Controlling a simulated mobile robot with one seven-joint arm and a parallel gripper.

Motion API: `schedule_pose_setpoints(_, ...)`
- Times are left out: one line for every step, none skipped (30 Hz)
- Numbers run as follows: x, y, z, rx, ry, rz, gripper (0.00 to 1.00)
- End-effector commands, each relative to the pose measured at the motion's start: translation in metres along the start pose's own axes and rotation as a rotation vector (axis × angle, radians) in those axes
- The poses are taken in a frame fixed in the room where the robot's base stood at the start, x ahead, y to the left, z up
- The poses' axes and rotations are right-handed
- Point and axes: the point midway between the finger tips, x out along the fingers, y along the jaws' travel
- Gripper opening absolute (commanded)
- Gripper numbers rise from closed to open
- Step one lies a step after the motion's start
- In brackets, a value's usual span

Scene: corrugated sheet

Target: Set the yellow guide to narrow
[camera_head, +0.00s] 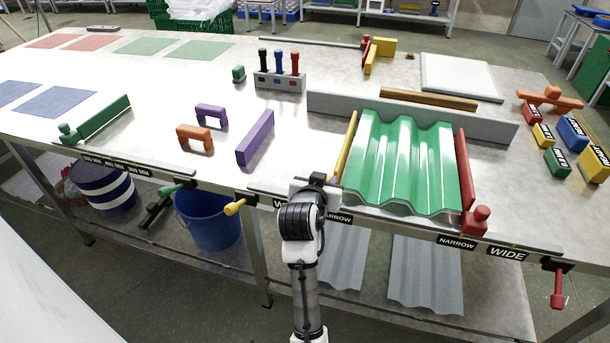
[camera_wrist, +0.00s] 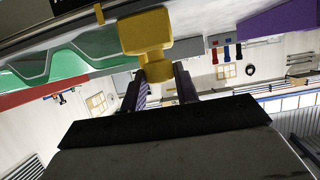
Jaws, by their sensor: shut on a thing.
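The yellow guide (camera_head: 345,147) is a bar along the left edge of the green corrugated sheet (camera_head: 403,165). Its front end is hidden behind my arm in the head view. In the wrist view its yellow knob (camera_wrist: 146,33) sits at my gripper (camera_wrist: 160,82), whose two dark fingers are shut on the knob's lower part. The fingertips are hidden in the head view. On the front rail, a WIDE label (camera_head: 279,203) and a NARROW label (camera_head: 338,217) are both partly covered by my arm, which stands between them. A yellow clamp handle (camera_head: 235,208) sticks out at the rail's left end.
A red guide (camera_head: 465,170) with a red knob stands at the sheet's right edge. A grey backstop (camera_head: 420,117) runs behind the sheet. A purple block (camera_head: 255,138) and an orange bracket (camera_head: 195,137) stand to the left. Bare table lies between the purple block and yellow guide.

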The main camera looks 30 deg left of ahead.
Motion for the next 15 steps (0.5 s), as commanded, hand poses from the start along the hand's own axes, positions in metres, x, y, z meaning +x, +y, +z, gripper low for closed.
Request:
schedule_pose_setpoints(-0.0003, 0.0047, -0.0003, 0.000, -0.001, 0.001, 0.00)
schedule_pose_setpoints(-0.0003, 0.0062, -0.0003, 0.000, -0.001, 0.001, 0.00)
schedule_pose_setpoints(-0.0002, 0.0079, -0.0003, 0.000, 0.000, 0.001, 0.00)
schedule_pose_setpoints(-0.0001, 0.0088, -0.0003, 0.000, 0.000, 0.001, 0.00)
schedule_pose_setpoints(-0.0001, 0.0095, -0.0003, 0.000, 0.000, 0.000, 0.00)
schedule_pose_setpoints(0.0000, 0.0101, -0.0003, 0.000, 0.000, 0.000, 0.00)
schedule_pose_setpoints(0.0000, 0.0103, -0.0003, 0.000, 0.000, 0.000, 0.00)
schedule_pose_setpoints(0.0000, 0.0105, -0.0002, 0.000, 0.000, 0.000, 0.00)
schedule_pose_setpoints(0.0001, 0.0105, -0.0002, 0.000, 0.000, 0.000, 0.00)
schedule_pose_setpoints(0.0001, 0.0104, -0.0002, 0.000, 0.001, 0.000, 0.00)
schedule_pose_setpoints(0.0001, 0.0104, -0.0002, 0.000, 0.001, 0.000, 0.00)
schedule_pose_setpoints(0.0001, 0.0103, -0.0002, 0.000, 0.001, 0.000, 0.00)
schedule_pose_setpoints(0.0001, 0.0103, -0.0002, 0.000, 0.001, 0.000, 0.00)
schedule_pose_setpoints(0.0001, 0.0103, -0.0002, 0.000, 0.001, 0.000, 0.00)
schedule_pose_setpoints(0.0001, 0.0103, -0.0002, 0.000, 0.001, 0.000, 0.00)
